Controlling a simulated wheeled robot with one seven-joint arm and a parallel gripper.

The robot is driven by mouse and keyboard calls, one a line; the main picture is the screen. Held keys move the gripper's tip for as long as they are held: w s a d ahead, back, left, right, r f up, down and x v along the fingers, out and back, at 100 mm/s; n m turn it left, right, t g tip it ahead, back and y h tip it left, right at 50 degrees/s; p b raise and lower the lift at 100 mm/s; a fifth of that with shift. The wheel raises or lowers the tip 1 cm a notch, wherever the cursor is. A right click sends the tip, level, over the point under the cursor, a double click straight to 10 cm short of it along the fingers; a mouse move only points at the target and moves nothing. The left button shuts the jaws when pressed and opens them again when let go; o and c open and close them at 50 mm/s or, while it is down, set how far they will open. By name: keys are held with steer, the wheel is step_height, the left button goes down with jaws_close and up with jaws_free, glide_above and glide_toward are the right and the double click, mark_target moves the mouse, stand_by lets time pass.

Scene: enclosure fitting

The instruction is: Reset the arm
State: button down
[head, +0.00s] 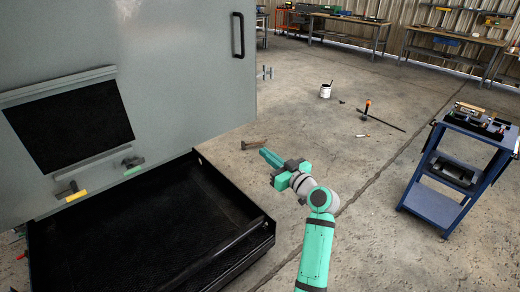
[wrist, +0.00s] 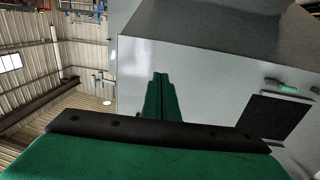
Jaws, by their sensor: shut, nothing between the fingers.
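My gripper (head: 264,153) is at the end of my green arm in the middle of the head view, in front of the grey enclosure's right side and above the floor. In the wrist view its green fingers (wrist: 161,97) are together, with nothing between them. The grey enclosure (head: 180,70) stands at the left of the head view, with a dark rectangular opening (head: 70,125) and a black handle (head: 238,35). It also fills much of the wrist view (wrist: 215,80). My gripper looks apart from it.
A black open tray (head: 140,225) juts out below the enclosure, left of my arm. A blue cart (head: 455,165) with tools stands at the right. A white bucket (head: 325,91) and an orange-handled tool (head: 367,107) are on the floor. Workbenches (head: 340,18) line the back. Floor between arm and cart is clear.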

steer(key=s+f+m+t+h, duration=0.1)
steer(key=s+f+m+h, duration=0.15)
steer(key=s+f, duration=0.45)
steer(key=s+f+m+h, duration=0.2)
steer(key=s+f+m, duration=0.1)
steer(key=f, duration=0.8)
steer(key=s+d+f+m+h, duration=0.1)
steer(key=s+f+m+h, duration=0.25)
steer(key=s+f, duration=1.05)
steer(key=s+d+r+h, duration=0.15)
steer(key=s+h, duration=0.25)
steer(key=s, duration=1.5)
steer(key=r+v, duration=0.2)
steer(key=v, duration=0.7)
steer(key=w+r+v, duration=0.1)
steer(key=r+v, duration=0.1)
steer(key=v, duration=0.7)
steer(key=shift+d+r+n+t, duration=0.2)
steer(key=shift+d+n+t, duration=0.2)
steer(key=shift+d, duration=0.05)
steer(key=shift+s, duration=0.2)
